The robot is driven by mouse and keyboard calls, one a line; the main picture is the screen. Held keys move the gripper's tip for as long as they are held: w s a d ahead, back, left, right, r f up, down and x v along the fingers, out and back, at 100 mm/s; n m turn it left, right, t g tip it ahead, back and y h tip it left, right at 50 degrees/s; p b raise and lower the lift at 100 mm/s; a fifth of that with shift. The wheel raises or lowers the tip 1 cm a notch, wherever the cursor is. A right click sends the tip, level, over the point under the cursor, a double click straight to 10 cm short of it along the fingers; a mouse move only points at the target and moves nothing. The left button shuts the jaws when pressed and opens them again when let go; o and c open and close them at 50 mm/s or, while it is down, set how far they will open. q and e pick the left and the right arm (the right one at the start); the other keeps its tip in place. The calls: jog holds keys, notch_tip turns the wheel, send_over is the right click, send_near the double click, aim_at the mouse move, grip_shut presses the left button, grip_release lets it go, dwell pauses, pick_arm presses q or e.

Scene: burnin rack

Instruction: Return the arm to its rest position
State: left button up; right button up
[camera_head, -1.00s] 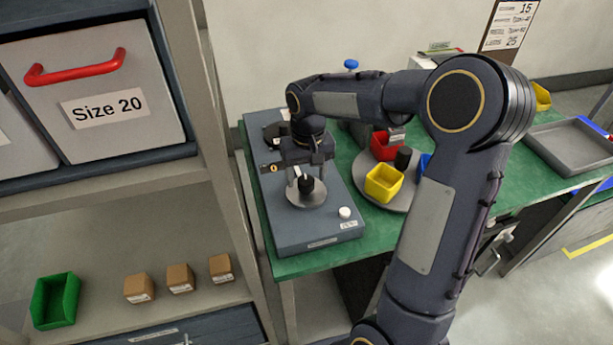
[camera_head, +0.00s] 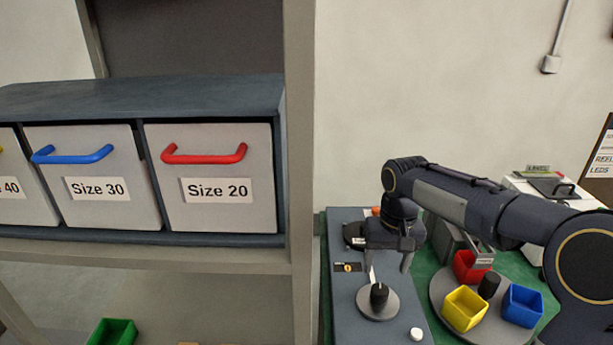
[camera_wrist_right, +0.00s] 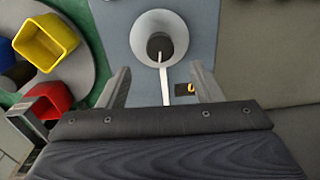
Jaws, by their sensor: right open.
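My right gripper (camera_head: 388,260) is at the end of the right arm, which comes in from the right in the head view. Its fingers point down above the blue-grey device (camera_head: 345,300) on the green bench. In the right wrist view the two fingers (camera_wrist_right: 162,88) stand wide apart with nothing between them. A black knob (camera_head: 379,295) on a round grey disc (camera_head: 372,309) lies just in front of the gripper; the knob (camera_wrist_right: 159,46) also shows beyond the fingertips in the wrist view. A white pointer runs from it. My left gripper is not in view.
Yellow (camera_head: 465,308), red (camera_head: 470,267) and blue (camera_head: 523,305) bins sit on a round tray to the right. A shelf at left holds drawers, including the red-handled Size 20 drawer (camera_head: 222,212). A green bin (camera_head: 113,332) is below.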

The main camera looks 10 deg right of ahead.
jog(key=shift+s+r, duration=0.2)
jog(key=shift+s, duration=0.15)
jog(key=s+a+f+t+y, duration=0.1)
jog(key=s+a, duration=0.3)
jog(key=s, duration=0.6)
jog(key=s+a+n+t+y, duration=0.1)
jog(key=s+a+t+y, duration=0.1)
jog(key=s, duration=0.9)
jog(key=a+t, duration=0.1)
jog(key=t, duration=0.1)
jog(key=shift+s+a+f+t+y, duration=0.2)
jog(key=shift+a+f+t+y, duration=0.1)
jog(key=shift+a+f, duration=0.05)
dwell(1.4)
